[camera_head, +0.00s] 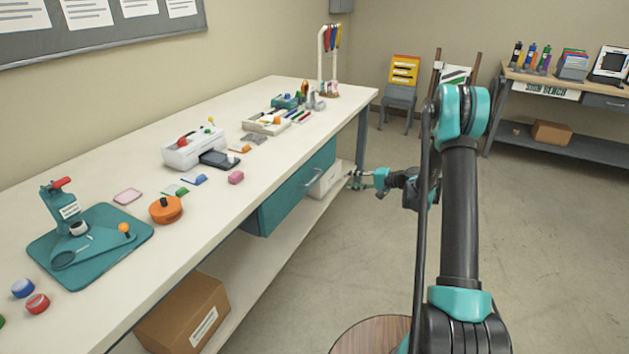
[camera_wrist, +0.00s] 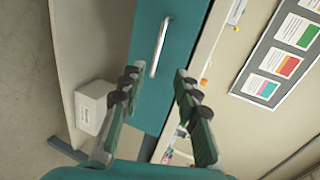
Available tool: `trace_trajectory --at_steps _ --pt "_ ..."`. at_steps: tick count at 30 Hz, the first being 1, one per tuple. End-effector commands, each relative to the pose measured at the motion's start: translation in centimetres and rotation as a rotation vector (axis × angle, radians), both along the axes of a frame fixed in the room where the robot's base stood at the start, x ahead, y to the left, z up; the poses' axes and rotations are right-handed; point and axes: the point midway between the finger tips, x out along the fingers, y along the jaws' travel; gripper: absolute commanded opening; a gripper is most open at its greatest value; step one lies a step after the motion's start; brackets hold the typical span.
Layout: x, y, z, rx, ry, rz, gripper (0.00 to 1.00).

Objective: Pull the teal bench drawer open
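The teal bench drawer (camera_head: 283,203) sits under the long bench top, its front about flush with the bench edge, so it looks closed. Its silver bar handle (camera_head: 315,177) is on the front face. My gripper (camera_head: 357,180) is out in front of the bench, to the right of the drawer in the head view. In the wrist view my gripper (camera_wrist: 157,76) is open and empty. Its two fingers point at the teal drawer front (camera_wrist: 184,42), and the handle (camera_wrist: 160,47) shows between and beyond the fingertips, apparently not touched.
A white box (camera_head: 325,181) and a cardboard box (camera_head: 185,313) stand on the lower shelf. A round wooden stool top (camera_head: 370,338) is near the front.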

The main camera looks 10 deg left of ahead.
Motion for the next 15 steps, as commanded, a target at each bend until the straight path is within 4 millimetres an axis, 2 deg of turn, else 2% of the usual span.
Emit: trace_trajectory --at_steps 4,9,15 --pt "1.4 0.1 -1.7 0.073 -0.001 0.000 0.32" --pt "2.0 0.3 -2.3 0.108 -0.002 0.001 0.32" --pt "2.7 2.4 -2.8 0.110 -0.002 0.003 0.32"
